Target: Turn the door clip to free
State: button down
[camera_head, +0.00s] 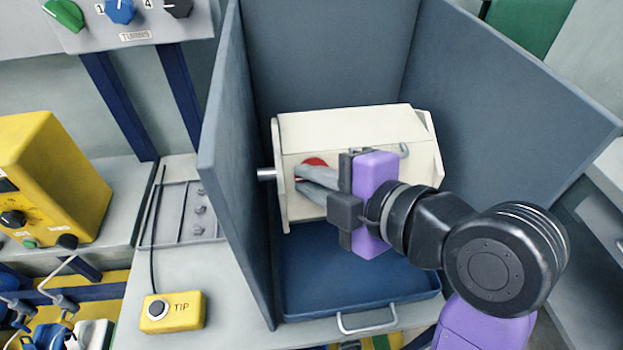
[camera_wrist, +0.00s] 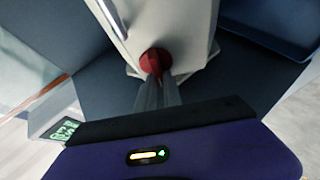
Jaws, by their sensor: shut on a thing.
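The door clip is a round red knob (camera_head: 315,163) on the front of a cream barrel-like box (camera_head: 350,127). In the wrist view the red clip (camera_wrist: 155,62) shows a raised grip bar between my fingertips. My gripper (camera_head: 304,178) has its two grey fingers closed on this clip. In the wrist view my gripper (camera_wrist: 157,82) reaches it from below. The fingers hide part of the clip, and any marks for its positions are not readable.
The barrel hangs on a metal axle (camera_head: 266,174) between grey-blue walls (camera_head: 500,105) on both sides. A blue tray (camera_head: 365,288) with a handle lies beneath it. A yellow TIP button box (camera_head: 173,311) stands outside at left, near a yellow machine (camera_head: 50,180).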

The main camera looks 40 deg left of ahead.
jog(key=shift+n, duration=0.3)
dwell(0.4)
jog(key=c, duration=1.5)
grip_release()
jog(key=shift+v, duration=3.9)
